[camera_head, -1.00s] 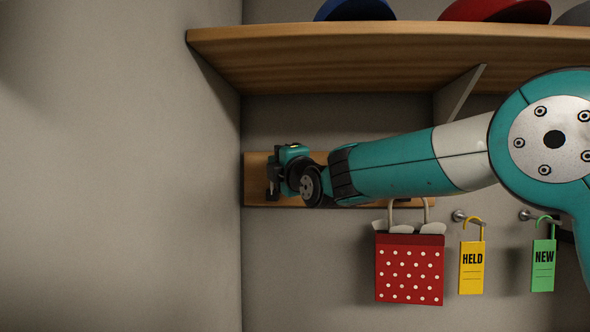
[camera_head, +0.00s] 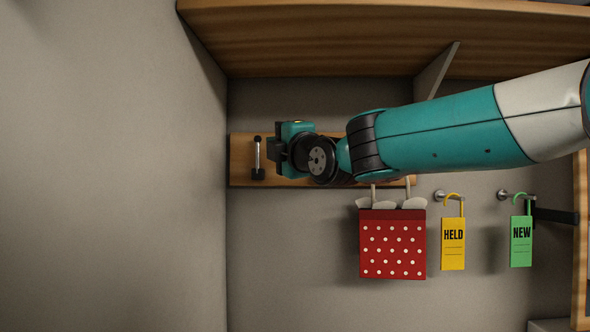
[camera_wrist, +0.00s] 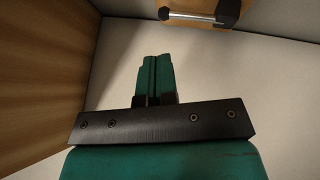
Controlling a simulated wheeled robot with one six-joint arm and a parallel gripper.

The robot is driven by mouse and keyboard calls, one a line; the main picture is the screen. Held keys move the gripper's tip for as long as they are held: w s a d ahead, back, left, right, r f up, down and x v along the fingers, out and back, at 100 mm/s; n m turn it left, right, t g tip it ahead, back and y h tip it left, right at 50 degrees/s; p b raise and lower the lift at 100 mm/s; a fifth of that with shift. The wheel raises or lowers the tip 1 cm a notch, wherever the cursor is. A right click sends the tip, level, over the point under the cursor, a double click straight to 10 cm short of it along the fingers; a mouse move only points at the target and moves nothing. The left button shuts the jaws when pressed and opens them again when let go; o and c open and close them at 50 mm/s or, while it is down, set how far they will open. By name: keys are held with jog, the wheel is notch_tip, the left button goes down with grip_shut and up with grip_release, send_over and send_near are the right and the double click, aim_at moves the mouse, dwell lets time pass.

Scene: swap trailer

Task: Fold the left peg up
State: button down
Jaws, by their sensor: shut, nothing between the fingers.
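The left peg (camera_head: 257,156) is at the left end of the wooden rail (camera_head: 240,176). It has a metal shaft and stands upright against the rail, its black hinge at the bottom and dark tip at the top. It also shows in the wrist view (camera_wrist: 190,16), at the top edge beyond my fingertips. My gripper (camera_head: 274,157) is just right of the peg in the head view, apart from it. Its two green fingers are together and empty in the wrist view (camera_wrist: 154,58). My gripper and arm hide part of the rail.
A wooden shelf (camera_head: 330,45) with a bracket (camera_head: 436,72) is above the rail. A red dotted bag (camera_head: 392,245), a yellow HELD tag (camera_head: 453,243) and a green NEW tag (camera_head: 521,241) hang to the right. The left wall (camera_head: 120,180) is close to the peg.

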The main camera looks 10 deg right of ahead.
jog(key=d+b+v, duration=0.1)
jog(key=b+v, duration=0.1)
jog(key=v, duration=0.4)
jog(key=s+f+m+g+h, duration=0.1)
jog(key=s+f+m+g, duration=0.35)
jog(key=f, duration=0.55)
jog(key=s+f+m+g, duration=0.4)
jog(key=f+g, duration=0.1)
jog(key=f, duration=0.5)
jog(key=s+d+f+m+g+h, duration=0.1)
jog(key=s+f+m+g, duration=0.3)
jog(key=s+f, duration=0.4)
jog(key=s+d+f+m+g+h, duration=0.1)
jog(key=s+f+m+g, duration=0.3)
jog(key=s+f, duration=0.4)
jog(key=s+d+g, duration=0.1)
jog(key=s, duration=0.5)
jog(key=shift+s+m+g+h, duration=0.3)
jog(key=shift+s+m+g, duration=0.05)
jog(key=c, duration=1.8)
grip_release()
